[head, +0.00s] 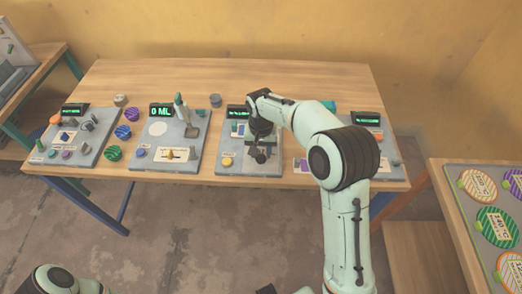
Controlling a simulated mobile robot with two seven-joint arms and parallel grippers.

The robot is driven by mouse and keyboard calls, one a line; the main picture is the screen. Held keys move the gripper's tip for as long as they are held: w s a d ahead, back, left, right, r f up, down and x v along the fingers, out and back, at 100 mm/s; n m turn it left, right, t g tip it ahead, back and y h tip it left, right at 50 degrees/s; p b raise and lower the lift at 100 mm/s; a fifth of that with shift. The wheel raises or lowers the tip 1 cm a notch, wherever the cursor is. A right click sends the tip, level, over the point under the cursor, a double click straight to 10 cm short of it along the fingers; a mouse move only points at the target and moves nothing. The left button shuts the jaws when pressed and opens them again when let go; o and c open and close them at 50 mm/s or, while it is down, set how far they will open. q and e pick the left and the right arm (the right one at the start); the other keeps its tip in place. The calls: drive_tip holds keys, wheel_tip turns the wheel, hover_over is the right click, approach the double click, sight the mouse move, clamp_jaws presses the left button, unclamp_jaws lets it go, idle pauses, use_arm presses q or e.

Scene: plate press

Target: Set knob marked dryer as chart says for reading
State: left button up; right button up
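Several grey control panels stand in a row on the wooden table. My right gripper (259,152) is dark and points down over the third panel (235,166), close to its small controls. The arm hides part of that panel, and I cannot tell whether the fingers touch a knob or are open or shut. A yellow knob (227,161) shows at that panel's front left. The third panel's display (238,112) has green text too small to read. No label reading dryer is legible, and I cannot make out the chart. My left gripper is out of view.
The second panel's display (161,111) reads 0 ML. Purple and green round pieces (113,153) lie between the left panels. The fourth panel (372,150) is partly behind my arm. A board at right (476,240) holds striped discs with temperature labels.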

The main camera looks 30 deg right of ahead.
sight(261, 153)
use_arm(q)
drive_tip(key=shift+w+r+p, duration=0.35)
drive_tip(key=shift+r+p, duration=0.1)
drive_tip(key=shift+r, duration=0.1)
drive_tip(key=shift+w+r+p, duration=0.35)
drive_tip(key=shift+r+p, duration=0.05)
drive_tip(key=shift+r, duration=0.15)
use_arm(e)
wheel_tip(261, 153, up, 13)
